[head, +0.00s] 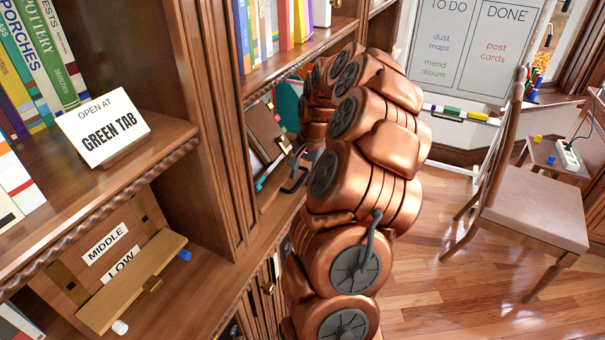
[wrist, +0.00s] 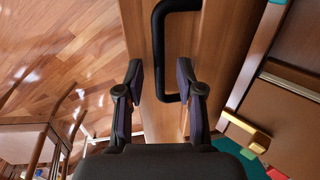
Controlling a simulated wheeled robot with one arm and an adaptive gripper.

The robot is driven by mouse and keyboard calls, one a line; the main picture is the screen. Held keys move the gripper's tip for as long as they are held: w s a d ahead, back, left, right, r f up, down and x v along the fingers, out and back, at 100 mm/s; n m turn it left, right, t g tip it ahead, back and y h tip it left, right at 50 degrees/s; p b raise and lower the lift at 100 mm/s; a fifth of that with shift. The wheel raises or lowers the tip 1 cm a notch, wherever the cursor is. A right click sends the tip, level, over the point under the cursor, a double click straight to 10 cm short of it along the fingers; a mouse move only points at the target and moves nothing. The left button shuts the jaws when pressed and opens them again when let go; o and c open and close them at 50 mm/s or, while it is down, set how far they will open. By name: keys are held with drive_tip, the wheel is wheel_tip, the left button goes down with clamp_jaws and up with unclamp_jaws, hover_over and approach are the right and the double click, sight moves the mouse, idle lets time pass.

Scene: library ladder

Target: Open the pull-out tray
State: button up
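The pull-out tray's wooden front (wrist: 225,45) runs down the middle of the wrist view. My gripper (wrist: 161,72) is open, with one fingertip on each side of the handle's long bar. A gap shows between the bar and the fingers, and I cannot tell whether either touches. In the head view my copper-coloured arm reaches to the bookcase and hides most of the tray. A dark handle shape (head: 297,182) shows by its edge.
The bookcase shelf (head: 160,125) holds books and an "OPEN AT GREEN TAB" card (head: 104,127). Below is a board with MIDDLE and LOW labels (head: 106,243). A chair (head: 535,210) and whiteboard (head: 470,45) stand right. Wooden floor (head: 440,290) is clear beside my arm.

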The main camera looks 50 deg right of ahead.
clamp_jaws()
idle(0.3)
idle(0.3)
